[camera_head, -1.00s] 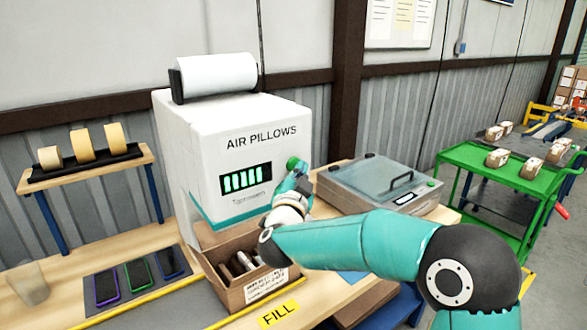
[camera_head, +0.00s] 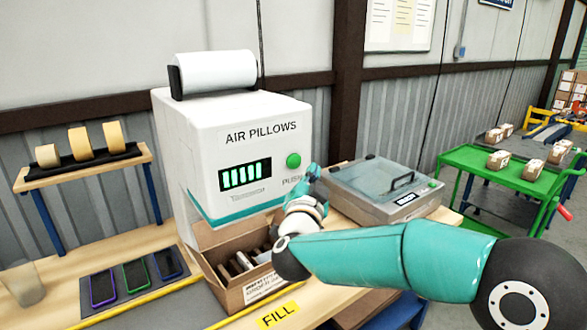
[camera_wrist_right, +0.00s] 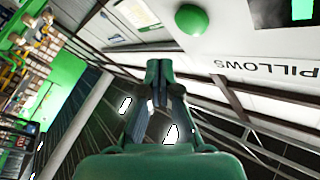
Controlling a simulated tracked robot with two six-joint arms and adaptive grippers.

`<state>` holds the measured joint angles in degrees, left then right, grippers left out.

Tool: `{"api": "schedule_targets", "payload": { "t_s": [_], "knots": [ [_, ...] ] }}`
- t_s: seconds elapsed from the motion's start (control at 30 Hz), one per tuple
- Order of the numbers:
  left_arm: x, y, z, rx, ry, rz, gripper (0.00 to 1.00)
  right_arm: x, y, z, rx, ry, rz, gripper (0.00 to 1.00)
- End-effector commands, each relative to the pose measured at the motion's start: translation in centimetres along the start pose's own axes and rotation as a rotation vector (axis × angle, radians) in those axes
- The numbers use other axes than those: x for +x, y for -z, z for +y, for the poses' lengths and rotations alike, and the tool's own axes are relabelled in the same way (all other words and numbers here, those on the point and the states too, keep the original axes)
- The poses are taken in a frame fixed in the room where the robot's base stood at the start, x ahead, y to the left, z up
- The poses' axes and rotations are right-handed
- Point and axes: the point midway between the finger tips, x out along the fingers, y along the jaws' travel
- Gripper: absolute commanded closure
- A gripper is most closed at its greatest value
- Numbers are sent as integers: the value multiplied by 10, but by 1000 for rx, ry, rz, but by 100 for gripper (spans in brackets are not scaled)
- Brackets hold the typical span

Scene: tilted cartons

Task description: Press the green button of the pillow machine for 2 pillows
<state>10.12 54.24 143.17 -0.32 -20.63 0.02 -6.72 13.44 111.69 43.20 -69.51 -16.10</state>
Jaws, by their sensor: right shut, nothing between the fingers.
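The white air pillow machine (camera_head: 215,150) stands on the bench with a film roll on top and a lit display of several green bars (camera_head: 245,174). Its round green button (camera_head: 293,160) is on the front face, right of the display, and is uncovered. The button also shows at the top of the right wrist view (camera_wrist_right: 191,19). My right gripper (camera_head: 311,172) is just below and right of the button, apart from it. In the right wrist view its fingers (camera_wrist_right: 159,68) are shut together and empty. My left gripper is not in view.
An open carton (camera_head: 228,295) with dark items inside sits below the machine, close under my right forearm. A grey sealer with a clear lid (camera_head: 375,185) stands to the right. Several phones (camera_head: 136,273) lie on a mat at left. A tape rack (camera_head: 85,160) is behind.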

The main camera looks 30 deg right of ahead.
Motion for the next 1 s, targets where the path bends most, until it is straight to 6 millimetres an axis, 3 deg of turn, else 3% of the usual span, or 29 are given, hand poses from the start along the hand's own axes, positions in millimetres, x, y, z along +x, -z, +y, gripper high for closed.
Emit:
{"api": "schedule_targets", "payload": {
  "t_s": [0.23, 1.0],
  "knots": [
    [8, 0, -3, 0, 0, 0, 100, -13, 8, 9, 0, 0, 0, 100],
    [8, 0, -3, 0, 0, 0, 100, -13, 9, 9, 0, 0, 0, 100]
  ]
}}
